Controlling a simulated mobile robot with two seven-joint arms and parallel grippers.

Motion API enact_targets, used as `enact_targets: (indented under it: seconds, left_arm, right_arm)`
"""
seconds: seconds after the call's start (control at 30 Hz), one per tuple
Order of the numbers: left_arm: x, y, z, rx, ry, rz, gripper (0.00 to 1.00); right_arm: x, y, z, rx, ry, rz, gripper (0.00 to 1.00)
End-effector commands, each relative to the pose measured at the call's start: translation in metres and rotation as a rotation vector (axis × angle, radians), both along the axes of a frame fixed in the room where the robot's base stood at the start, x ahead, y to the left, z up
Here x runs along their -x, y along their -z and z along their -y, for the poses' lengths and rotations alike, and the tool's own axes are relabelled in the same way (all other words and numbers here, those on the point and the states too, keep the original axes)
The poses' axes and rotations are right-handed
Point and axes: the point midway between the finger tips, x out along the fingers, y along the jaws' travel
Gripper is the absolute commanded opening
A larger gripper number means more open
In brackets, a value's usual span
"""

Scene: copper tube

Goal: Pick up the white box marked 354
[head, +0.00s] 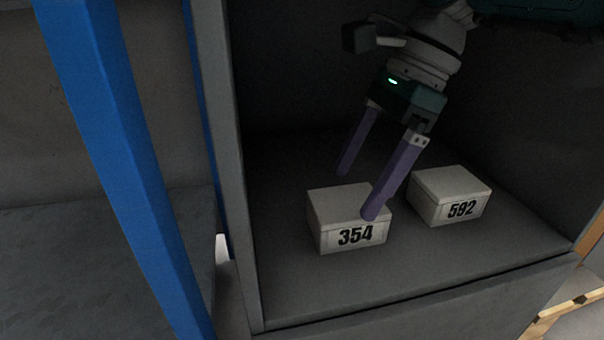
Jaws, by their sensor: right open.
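The white box marked 354 (337,208) sits on the grey shelf floor, its label facing the front. My right gripper (358,192) reaches in from the upper right and points down at it, with its two long purple fingers spread apart. One fingertip overlaps the box's right top edge in the picture, and the other is behind the box. I cannot tell whether either finger touches it. Nothing is held between the fingers. My left gripper is not in view.
A second white box, marked 592 (449,192), stands just right of box 354 with a small gap. Grey compartment walls enclose both sides and the back. A blue post (125,150) stands at the left. The shelf floor (400,270) in front of the boxes is clear.

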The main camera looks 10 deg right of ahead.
Motion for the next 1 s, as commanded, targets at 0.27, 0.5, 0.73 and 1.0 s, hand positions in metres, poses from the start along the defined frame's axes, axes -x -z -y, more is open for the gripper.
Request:
enact_targets:
  seconds: [0.27, 0.5, 0.73, 1.0]
  left_arm:
    - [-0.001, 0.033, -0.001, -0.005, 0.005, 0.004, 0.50]
    - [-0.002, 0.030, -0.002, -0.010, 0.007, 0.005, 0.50]
    - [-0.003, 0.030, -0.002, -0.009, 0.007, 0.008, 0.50]
    - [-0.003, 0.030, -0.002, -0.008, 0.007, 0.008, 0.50]
  right_arm:
    - [0.003, 0.040, -0.014, 0.000, 0.000, -0.001, 1.00]
    - [0.003, 0.037, -0.014, 0.000, 0.001, 0.000, 0.95]
    - [0.002, 0.037, -0.014, 0.000, 0.001, 0.000, 0.70]
    - [0.003, 0.037, -0.014, 0.000, 0.001, 0.000, 0.39]
